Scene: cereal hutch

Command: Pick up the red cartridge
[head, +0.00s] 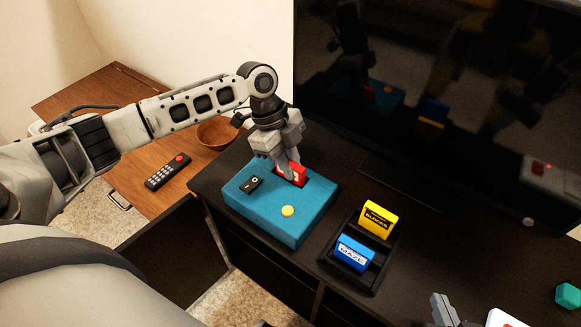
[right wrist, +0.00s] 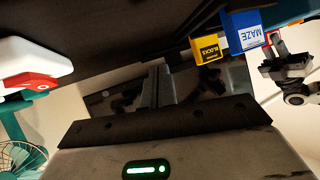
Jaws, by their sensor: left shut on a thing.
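The red cartridge (head: 293,174) stands upright in the slot of the teal console (head: 280,218), on the black TV stand. My left gripper (head: 290,163) is shut on its upper part, which hides part of its label. Whether it is fully seated cannot be told. In the right wrist view the red cartridge (right wrist: 274,38) shows small, beside the left gripper. My right gripper (head: 443,308) is near the bottom edge of the head view; its fingers (right wrist: 160,84) look closed together and empty.
A black rack (head: 375,268) holds a yellow BLOCKS cartridge (head: 378,218) and a blue MAZE cartridge (head: 354,253). The TV screen (head: 440,90) stands behind. A remote (head: 167,172) and a bowl (head: 215,133) are on the wooden table at left. A teal object (head: 568,295) lies far right.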

